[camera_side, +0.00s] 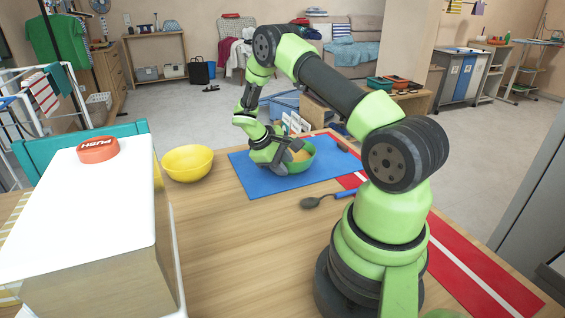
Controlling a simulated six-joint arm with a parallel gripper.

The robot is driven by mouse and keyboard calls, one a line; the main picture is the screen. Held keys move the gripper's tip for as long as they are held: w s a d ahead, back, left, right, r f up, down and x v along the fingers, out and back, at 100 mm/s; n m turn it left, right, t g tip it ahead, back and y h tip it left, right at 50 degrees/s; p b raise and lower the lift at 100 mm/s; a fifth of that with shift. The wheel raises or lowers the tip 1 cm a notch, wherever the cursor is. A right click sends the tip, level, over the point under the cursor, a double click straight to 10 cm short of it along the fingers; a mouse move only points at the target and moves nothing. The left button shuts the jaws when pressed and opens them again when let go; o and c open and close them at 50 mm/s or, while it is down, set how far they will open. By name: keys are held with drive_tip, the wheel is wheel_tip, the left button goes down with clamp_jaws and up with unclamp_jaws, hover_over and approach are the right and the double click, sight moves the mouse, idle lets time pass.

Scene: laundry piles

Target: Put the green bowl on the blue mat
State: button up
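The green bowl (304,162) is upright over the right part of the blue mat (252,178). It appears to rest on the mat, though its underside is partly hidden. My gripper (286,157) is at the bowl's left side and overlaps its rim in this view. The gripper and nearby arm links hide the bowl's left part. The fingertips are too small and covered to show whether they are shut on the rim.
A yellow bowl (188,162) stands left of the mat. A dark ladle-like utensil (312,202) lies in front of it. A red striped runner (462,262) lies at the right. A white box with an orange PUSH button (97,149) stands at the left. Bare wood lies in front.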

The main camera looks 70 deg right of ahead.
drive_tip(key=shift+o, duration=1.1)
drive_tip(key=w+a+r+t+y, duration=0.1)
drive_tip(key=w+a+r+t, duration=0.1)
drive_tip(key=a+r, duration=0.5)
drive_tip(key=w+a+r+t, duration=0.15)
drive_tip(key=a+r, duration=0.25)
drive_tip(key=r, duration=0.8)
drive_tip(key=s+a+r+m+t+y, duration=0.1)
drive_tip(key=s+a+r+t+y, duration=0.1)
drive_tip(key=s+a+r+t, duration=0.2)
drive_tip(key=s+a+r+m+t+y, duration=0.2)
drive_tip(key=s+a+r+t+y, duration=0.1)
drive_tip(key=s+a, duration=0.7)
drive_tip(key=shift+s+a+r+t, duration=0.15)
drive_tip(key=shift+a+r+t, duration=0.65)
drive_tip(key=shift+a, duration=0.45)
